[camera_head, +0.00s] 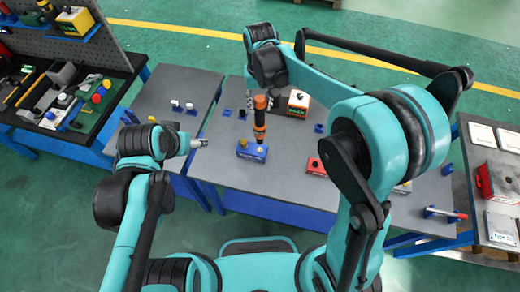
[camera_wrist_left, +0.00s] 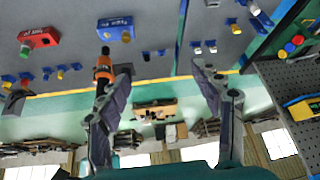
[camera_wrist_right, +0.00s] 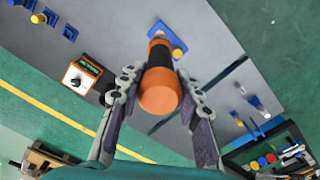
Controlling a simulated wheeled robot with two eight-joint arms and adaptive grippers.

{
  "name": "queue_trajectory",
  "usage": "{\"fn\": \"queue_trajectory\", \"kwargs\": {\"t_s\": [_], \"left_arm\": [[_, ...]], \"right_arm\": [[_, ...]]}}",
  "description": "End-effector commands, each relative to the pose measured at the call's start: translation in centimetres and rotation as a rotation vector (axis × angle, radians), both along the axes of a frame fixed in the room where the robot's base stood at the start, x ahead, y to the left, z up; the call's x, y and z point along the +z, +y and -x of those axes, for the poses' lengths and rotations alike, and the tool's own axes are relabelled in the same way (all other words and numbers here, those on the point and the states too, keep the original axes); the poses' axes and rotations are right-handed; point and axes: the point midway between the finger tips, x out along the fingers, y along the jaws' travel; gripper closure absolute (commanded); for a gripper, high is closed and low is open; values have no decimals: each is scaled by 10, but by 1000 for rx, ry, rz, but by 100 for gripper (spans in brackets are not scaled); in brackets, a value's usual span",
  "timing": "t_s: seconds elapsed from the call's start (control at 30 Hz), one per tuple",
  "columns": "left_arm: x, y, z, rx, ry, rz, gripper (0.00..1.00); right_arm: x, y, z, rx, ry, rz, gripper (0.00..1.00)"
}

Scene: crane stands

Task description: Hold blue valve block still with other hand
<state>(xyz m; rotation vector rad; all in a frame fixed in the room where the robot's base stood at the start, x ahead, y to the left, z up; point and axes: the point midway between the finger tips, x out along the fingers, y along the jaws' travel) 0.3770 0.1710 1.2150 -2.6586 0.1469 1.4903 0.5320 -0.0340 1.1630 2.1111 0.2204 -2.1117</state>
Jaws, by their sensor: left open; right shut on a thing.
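The blue valve block (camera_head: 252,152) sits on the grey table, with a yellow knob on its left part. It also shows in the left wrist view (camera_wrist_left: 115,27) and, partly hidden, in the right wrist view (camera_wrist_right: 168,38). My right gripper (camera_head: 261,108) is shut on an orange and black tool (camera_wrist_right: 160,92), which stands nearly upright with its lower end at the block's right part. I cannot tell if they touch. My left gripper (camera_wrist_left: 161,68) is open and empty, to the left of the block and apart from it; in the head view its fingers (camera_head: 200,143) point toward the block.
A red block (camera_head: 316,166) sits right of the blue one. An orange-white box (camera_head: 298,102) stands behind it. Small blue holders with white pegs (camera_head: 183,106) are at the left. A tool board (camera_head: 75,105) lies far left. Bare table surrounds the blue block.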

Motion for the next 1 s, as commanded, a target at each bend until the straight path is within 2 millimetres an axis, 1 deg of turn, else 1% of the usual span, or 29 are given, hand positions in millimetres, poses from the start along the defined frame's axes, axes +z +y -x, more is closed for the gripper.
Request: {"fn": "queue_trajectory", "kwargs": {"t_s": [0.03,0.23,0.47,0.57,0.77,0.87,1.0], "left_arm": [[2,-2,-10,-36,18,-8,34],[-3,-11,-45,-209,93,-35,34],[-19,-22,-86,-423,160,-45,34],[-30,-26,-105,-521,179,-44,34],[-59,-34,-139,-722,205,-34,34],[-76,-38,-154,-825,211,-24,34],[-105,-43,-174,-971,207,-7,34]], "right_arm": [[0,0,0,0,0,0,100],[0,0,0,0,0,0,100],[0,0,0,0,0,0,100],[0,0,0,0,0,0,100],[0,0,0,0,0,0,100],[0,0,0,0,0,0,100],[0,0,0,0,0,0,100]]}}
